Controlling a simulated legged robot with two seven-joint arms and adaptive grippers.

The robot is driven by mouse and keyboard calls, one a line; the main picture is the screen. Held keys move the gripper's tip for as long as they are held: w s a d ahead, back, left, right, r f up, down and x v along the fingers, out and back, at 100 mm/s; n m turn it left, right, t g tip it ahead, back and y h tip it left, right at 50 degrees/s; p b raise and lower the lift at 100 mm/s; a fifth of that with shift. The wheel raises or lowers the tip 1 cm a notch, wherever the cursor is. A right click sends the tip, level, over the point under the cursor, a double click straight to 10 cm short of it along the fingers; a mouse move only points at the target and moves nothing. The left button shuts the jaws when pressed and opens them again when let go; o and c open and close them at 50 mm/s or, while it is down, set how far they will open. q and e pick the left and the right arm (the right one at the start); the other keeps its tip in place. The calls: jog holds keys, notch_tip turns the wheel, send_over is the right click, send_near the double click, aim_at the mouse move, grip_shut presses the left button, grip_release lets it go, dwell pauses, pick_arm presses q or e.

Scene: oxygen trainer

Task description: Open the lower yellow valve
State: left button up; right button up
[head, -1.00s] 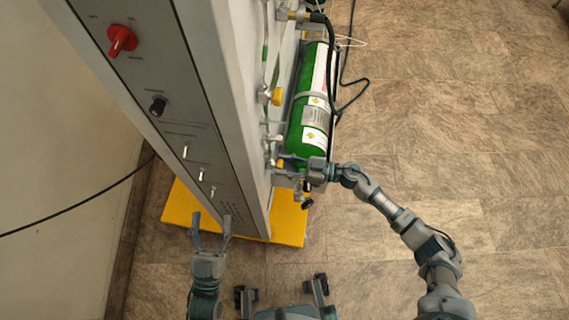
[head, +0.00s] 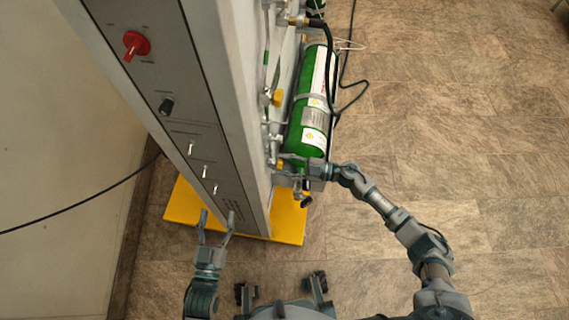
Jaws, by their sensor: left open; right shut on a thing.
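The lower yellow valve (head: 280,164) is on the side of the grey trainer cabinet, low down beside the green cylinder, and mostly hidden by my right gripper. My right gripper (head: 283,167) reaches in from the right with its fingers around the valve and is shut on it. How far the valve is turned cannot be made out. The upper yellow valve (head: 277,98) sits higher on the same side, with nothing touching it. My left gripper (head: 217,218) is open and empty in front of the cabinet's lower front panel.
The green cylinder (head: 308,125) stands close behind my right gripper, with a dark hose (head: 335,75) beside it. The front panel has a red knob (head: 136,45), a black knob (head: 166,106) and several small switches. The cabinet stands on a yellow base (head: 287,220). Floor at right is clear.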

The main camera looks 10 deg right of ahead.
jog(key=shift+n, duration=0.3)
jog(key=o, duration=1.1)
jog(key=shift+f, duration=0.1)
jog(key=shift+o, duration=0.2)
jog(key=v, duration=1.2)
jog(key=shift+d, duration=0.1)
